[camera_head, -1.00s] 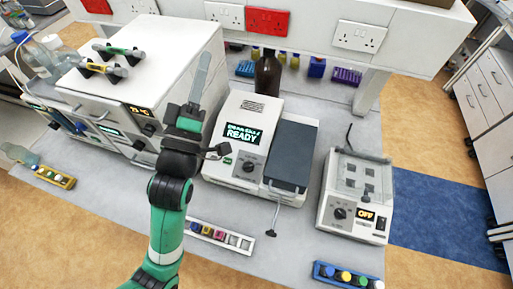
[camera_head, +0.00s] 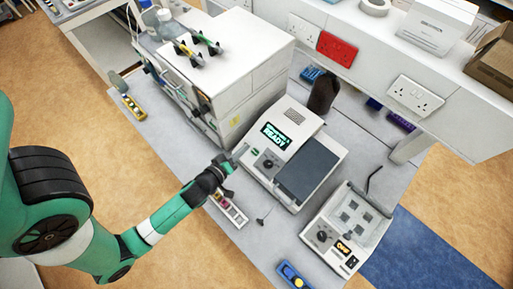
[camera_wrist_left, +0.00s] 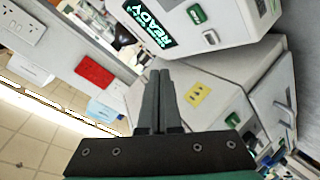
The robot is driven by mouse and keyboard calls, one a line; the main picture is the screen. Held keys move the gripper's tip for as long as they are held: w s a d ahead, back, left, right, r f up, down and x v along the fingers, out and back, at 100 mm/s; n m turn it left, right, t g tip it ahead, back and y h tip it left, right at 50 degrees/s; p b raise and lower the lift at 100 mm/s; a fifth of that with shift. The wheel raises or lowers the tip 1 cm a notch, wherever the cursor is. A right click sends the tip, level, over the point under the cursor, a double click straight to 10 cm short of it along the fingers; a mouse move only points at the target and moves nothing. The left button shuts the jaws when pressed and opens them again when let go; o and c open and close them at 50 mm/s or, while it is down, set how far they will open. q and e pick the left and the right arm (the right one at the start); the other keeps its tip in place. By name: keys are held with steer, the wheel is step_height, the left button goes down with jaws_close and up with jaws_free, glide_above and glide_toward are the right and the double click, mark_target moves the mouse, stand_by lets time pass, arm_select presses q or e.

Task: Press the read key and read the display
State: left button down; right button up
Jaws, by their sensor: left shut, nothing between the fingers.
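The white instrument (camera_head: 286,112) stands on the bench. Its lit display (camera_head: 276,135) reads READY in its larger line; the smaller line above is too small to read. A small green key (camera_head: 255,152) sits below the display, beside a dark knob (camera_head: 268,163). My left gripper (camera_head: 241,151) is shut and empty at the instrument's front left, close to the green key; I cannot tell whether it touches. In the left wrist view the shut fingers (camera_wrist_left: 159,73) point toward the instrument, with the display (camera_wrist_left: 148,22) and green key (camera_wrist_left: 197,14) beyond. My right gripper is out of view.
A second device (camera_head: 347,228) with an orange display stands to the right. A large white cabinet (camera_head: 225,62) stands behind left. A brown bottle (camera_head: 323,95) is behind the instrument. A vial rack (camera_head: 229,208) lies in front, partly behind my arm.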

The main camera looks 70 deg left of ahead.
mark_target(255, 152)
arm_select(q)
steer(key=w+f+b, duration=0.1)
steer(key=f+b, duration=0.1)
steer(key=w+f+b, duration=0.1)
steer(key=f+b, duration=0.1)
steer(key=f, duration=0.1)
steer(key=w+a+f+b, duration=0.1)
steer(key=f+b, duration=0.1)
steer(key=shift+f, duration=0.2)
steer(key=shift+w+a+f+b, duration=0.15)
steer(key=shift+w+f+b, duration=0.1)
steer(key=shift+f+b, duration=0.1)
steer(key=shift+f, duration=0.1)
stand_by(1.7)
steer(key=shift+w+f+b, duration=0.15)
steer(key=shift+f+b, duration=0.1)
steer(key=shift+b, duration=0.3)
steer(key=shift+w+a+f+b, duration=0.1)
steer(key=shift+w+f+b, duration=0.05)
steer(key=shift+f+b, duration=0.25)
stand_by(0.4)
steer(key=shift+r, duration=0.15)
steer(key=shift+s+r+p, duration=0.3)
steer(key=shift+r+p, duration=0.25)
steer(key=shift+r, duration=0.05)
